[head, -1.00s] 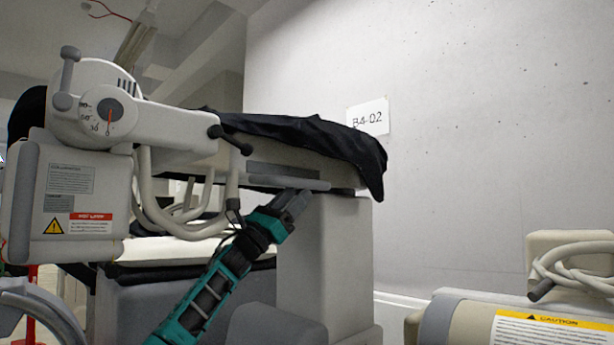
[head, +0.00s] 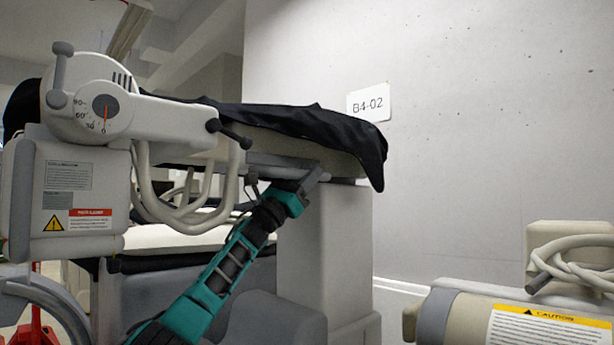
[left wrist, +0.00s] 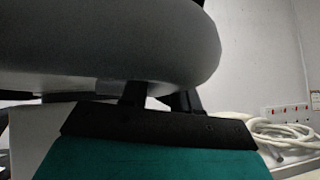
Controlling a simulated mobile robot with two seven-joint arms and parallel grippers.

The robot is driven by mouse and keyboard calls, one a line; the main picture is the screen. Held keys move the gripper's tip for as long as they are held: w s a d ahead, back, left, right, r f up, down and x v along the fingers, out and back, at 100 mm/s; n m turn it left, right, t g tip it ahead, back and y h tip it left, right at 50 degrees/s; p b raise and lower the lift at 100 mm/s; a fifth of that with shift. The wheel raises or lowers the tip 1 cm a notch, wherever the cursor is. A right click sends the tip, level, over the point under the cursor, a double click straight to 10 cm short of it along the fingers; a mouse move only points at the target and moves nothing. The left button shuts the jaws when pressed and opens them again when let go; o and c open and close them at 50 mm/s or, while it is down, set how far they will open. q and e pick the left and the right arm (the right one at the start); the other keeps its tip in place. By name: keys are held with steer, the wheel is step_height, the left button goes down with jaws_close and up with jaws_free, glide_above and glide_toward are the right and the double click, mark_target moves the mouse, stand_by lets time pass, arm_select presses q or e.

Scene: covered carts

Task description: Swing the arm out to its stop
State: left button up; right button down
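A pale jointed arm (head: 170,116) runs right from a round pivot housing, ending in a dark T-shaped handle (head: 235,134). The pivot's dial (head: 105,106) has marks including 0, 30, 60 and 90, and its red pointer is near 0. My left gripper (head: 315,175) is below and right of the handle, near the grey rail along the covered cart's side. In the left wrist view, its two dark fingers (left wrist: 160,97) stand apart under a large grey rounded body (left wrist: 120,45), which hides their tips. Contact cannot be told. My right gripper is not in view.
A black cover (head: 300,125) drapes over the cart at the middle. A beige machine with a caution label (head: 545,325) and coiled hose (head: 580,255) stands at lower right. A concrete wall with a B4-02 sign (head: 368,103) is behind.

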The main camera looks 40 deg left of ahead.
arm_select(q)
jaws_close()
steer(key=shift+d, duration=0.1)
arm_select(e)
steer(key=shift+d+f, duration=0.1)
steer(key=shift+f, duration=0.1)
